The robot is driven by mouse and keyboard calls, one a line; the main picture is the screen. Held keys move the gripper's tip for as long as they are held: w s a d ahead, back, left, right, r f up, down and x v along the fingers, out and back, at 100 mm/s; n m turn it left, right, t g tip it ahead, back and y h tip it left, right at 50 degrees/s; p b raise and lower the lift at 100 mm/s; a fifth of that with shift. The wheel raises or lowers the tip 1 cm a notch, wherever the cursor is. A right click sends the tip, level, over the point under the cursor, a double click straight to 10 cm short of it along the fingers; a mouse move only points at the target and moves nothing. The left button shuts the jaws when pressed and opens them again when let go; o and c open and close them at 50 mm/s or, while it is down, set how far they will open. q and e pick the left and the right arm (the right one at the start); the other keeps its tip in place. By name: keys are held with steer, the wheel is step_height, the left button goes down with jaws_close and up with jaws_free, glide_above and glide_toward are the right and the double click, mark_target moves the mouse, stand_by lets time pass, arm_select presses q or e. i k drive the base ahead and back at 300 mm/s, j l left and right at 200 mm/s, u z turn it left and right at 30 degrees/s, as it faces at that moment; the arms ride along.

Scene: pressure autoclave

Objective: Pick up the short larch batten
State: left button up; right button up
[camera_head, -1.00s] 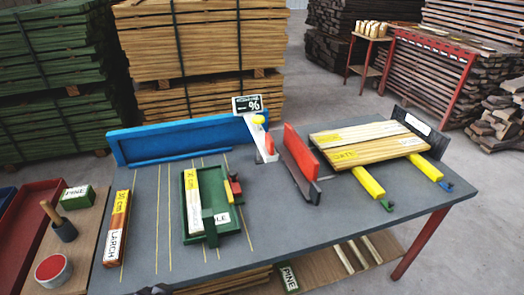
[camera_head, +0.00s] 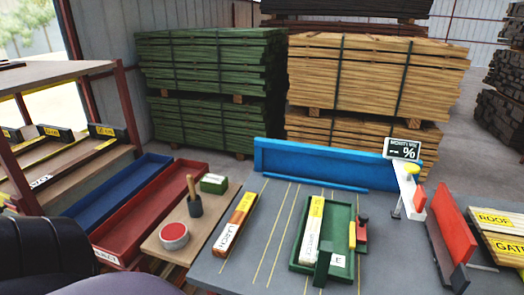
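An orange-brown batten (camera_head: 236,224) lies on the left part of the grey table. It has a white label reading LARCH at its near end and a yellow length label at its far end, too small to read surely. Another batten (camera_head: 312,232), pale with a yellow label and a white label, lies in a green tray (camera_head: 340,272) to the right of it. Neither of my grippers shows in the head view. A dark rounded shape fills the lower left corner, with no fingers visible on it.
The grey table (camera_head: 269,238) has yellow lines and a blue fence (camera_head: 330,165) at the back. To the left are a wooden board (camera_head: 219,203) with a red pot (camera_head: 174,236) and a mallet-like tool (camera_head: 194,204), a red bin (camera_head: 160,202), a blue bin (camera_head: 92,207) and a shelf rack (camera_head: 125,100).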

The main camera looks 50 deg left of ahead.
mark_target(222, 247)
steer(key=u, duration=1.7)
